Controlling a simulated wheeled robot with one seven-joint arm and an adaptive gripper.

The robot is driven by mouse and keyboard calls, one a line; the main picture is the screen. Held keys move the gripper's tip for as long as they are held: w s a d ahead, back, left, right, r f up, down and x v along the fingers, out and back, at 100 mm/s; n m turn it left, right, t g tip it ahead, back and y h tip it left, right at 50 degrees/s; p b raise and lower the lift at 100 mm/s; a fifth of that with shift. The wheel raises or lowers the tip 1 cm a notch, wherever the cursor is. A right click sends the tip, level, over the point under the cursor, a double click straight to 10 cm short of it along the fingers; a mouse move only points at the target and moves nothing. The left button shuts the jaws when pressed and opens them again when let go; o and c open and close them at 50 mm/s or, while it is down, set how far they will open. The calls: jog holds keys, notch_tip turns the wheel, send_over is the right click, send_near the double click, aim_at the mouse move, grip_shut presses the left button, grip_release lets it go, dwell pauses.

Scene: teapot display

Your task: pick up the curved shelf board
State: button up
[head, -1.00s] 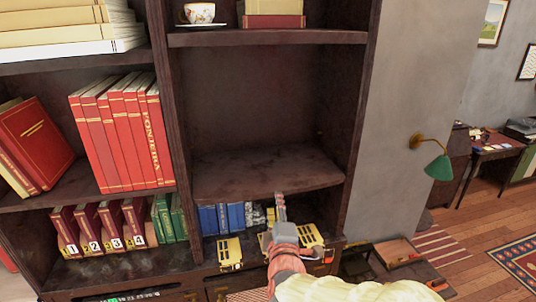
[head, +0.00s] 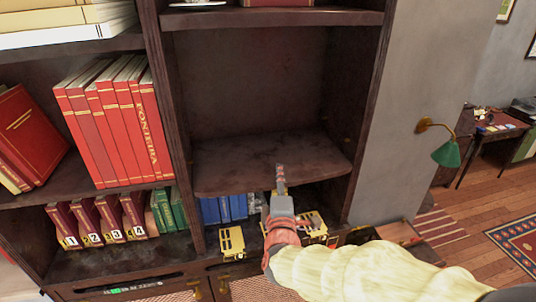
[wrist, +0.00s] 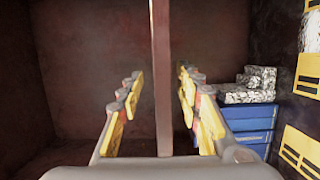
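The curved shelf board (head: 235,165) is a dark brown board with a bowed front edge, lying across the right-hand bay of the bookcase. In the wrist view the board (wrist: 163,80) appears edge-on, as a thin upright strip. My gripper (head: 280,178) is at the board's front edge, right of its middle, with the visible finger overlapping the board's top. In the wrist view my gripper (wrist: 157,95) is open, one finger on each side of the board. A gap shows between the board and both fingers.
Below the board stand blue books (head: 225,208) and yellow metal pieces (head: 232,242). Red books (head: 120,120) fill the left bay beyond an upright divider. A shelf (head: 270,18) crosses above. The space directly over the board is empty.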

aim_at(278, 162)
jog(key=shift+w, duration=1.15)
jog(key=w+p, duration=0.1)
jog(key=w, duration=0.4)
jog(key=shift+a+f+p, duration=0.15)
jog(key=shift+a+p, duration=0.05)
jog(key=shift+p, duration=0.2)
jog(key=c, duration=0.3)
grip_shut()
